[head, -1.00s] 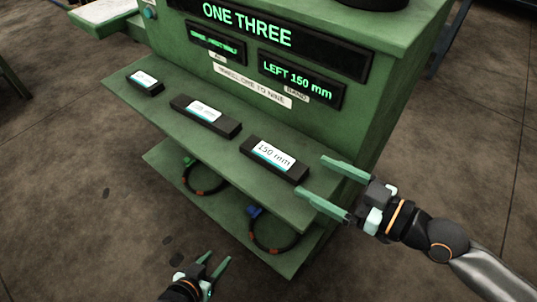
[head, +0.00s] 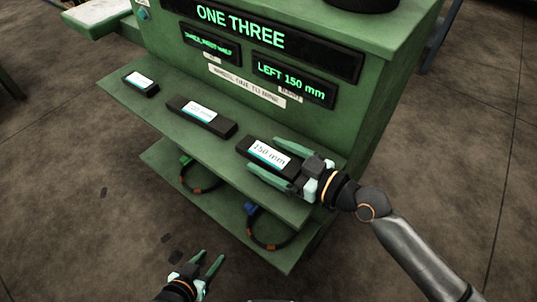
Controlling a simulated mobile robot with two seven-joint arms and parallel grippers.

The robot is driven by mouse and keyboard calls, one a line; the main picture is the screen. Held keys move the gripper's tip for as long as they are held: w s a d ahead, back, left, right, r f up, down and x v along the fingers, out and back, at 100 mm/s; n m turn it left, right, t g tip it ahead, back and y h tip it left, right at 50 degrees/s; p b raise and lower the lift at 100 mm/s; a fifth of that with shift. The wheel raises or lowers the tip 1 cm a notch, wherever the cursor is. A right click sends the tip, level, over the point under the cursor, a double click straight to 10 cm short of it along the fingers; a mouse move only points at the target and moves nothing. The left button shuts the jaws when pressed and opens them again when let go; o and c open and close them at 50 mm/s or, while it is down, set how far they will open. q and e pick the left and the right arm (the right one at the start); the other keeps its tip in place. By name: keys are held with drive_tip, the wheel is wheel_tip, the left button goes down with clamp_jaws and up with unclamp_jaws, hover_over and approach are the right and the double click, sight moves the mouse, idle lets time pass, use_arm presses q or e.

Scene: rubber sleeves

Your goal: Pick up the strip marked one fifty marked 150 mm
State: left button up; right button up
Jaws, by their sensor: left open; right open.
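The strip marked 150 mm (head: 269,153) is a black block with a white and teal label, lying at the right of the green shelf (head: 226,163). My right gripper (head: 275,163) is open at its right end. One finger lies along the strip's far side and the other along its near side. Whether the fingers touch the strip cannot be told. My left gripper (head: 210,266) is open and empty, low in front of the machine, over the floor.
A middle strip (head: 202,117) and a shorter strip (head: 141,83) lie further left on the shelf. Lit displays stand behind, one reading LEFT 150 mm (head: 293,79). Below, a lower shelf holds dark rings with blue (head: 251,208) and green parts.

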drive_tip(key=shift+w+a+f, duration=0.1)
drive_tip(key=shift+w+a, duration=0.2)
drive_tip(key=shift+a, duration=0.15)
drive_tip(key=c, duration=1.4)
clamp_jaws()
drive_tip(key=shift+r, duration=0.2)
